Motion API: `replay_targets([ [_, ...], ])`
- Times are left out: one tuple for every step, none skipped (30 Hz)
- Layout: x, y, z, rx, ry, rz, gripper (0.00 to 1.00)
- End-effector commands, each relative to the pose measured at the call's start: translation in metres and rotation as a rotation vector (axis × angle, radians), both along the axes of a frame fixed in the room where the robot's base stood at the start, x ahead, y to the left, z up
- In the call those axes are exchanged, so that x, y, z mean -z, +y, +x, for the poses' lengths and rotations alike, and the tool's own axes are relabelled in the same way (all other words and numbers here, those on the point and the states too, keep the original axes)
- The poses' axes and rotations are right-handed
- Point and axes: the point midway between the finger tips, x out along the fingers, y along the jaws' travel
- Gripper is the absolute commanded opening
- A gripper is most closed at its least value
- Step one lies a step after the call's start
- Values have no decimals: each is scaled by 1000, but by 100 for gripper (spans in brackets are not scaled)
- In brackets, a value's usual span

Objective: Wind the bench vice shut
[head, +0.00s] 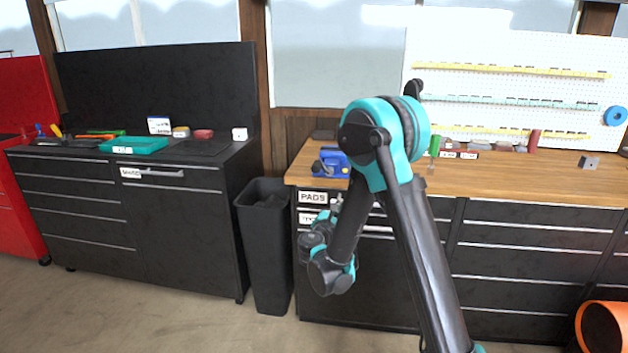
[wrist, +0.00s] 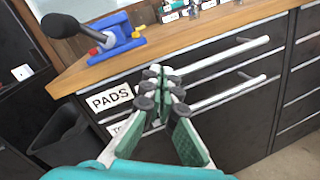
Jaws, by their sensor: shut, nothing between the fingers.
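The blue bench vice (head: 333,163) stands on the left end of the wooden bench top, partly hidden by my arm in the head view. In the wrist view the vice (wrist: 118,38) shows at the upper left, with a black knob (wrist: 62,28) on a grey shaft and a small red part beside it. I cannot tell how wide its jaws stand. My gripper (wrist: 158,80) is shut and empty. It is in front of the drawer fronts, apart from the vice and to its lower right in the wrist view.
The wooden bench top (head: 500,175) carries small items along its back. Drawers with bar handles and a PADS label (wrist: 110,98) lie behind my gripper. A black bin (head: 265,240) stands left of the bench. An orange round object (head: 603,328) lies at lower right.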

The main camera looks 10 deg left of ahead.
Motion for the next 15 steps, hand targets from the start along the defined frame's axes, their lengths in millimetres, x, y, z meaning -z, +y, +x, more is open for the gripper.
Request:
replay_targets([
  [2,28,1,-41,-29,-86,0],
  [3,41,0,-59,-45,-134,0],
  [3,58,-2,-80,-68,-194,0],
  [4,68,-3,-92,-83,-235,0],
  [4,78,-4,-104,-96,-271,0],
  [5,89,-6,-117,-113,-311,0],
  [5,96,-8,-124,-123,-338,0],
  [6,102,-9,-131,-132,-359,0],
  [6,107,-10,-137,-141,-379,0],
  [6,110,-11,-139,-146,-392,0],
  [6,112,-11,-141,-150,-402,0],
  [6,114,-10,-142,-152,-408,0],
  [5,114,-9,-142,-154,-411,0],
  [5,114,-7,-142,-153,-412,0],
  [4,113,-3,-141,-153,-411,0],
])
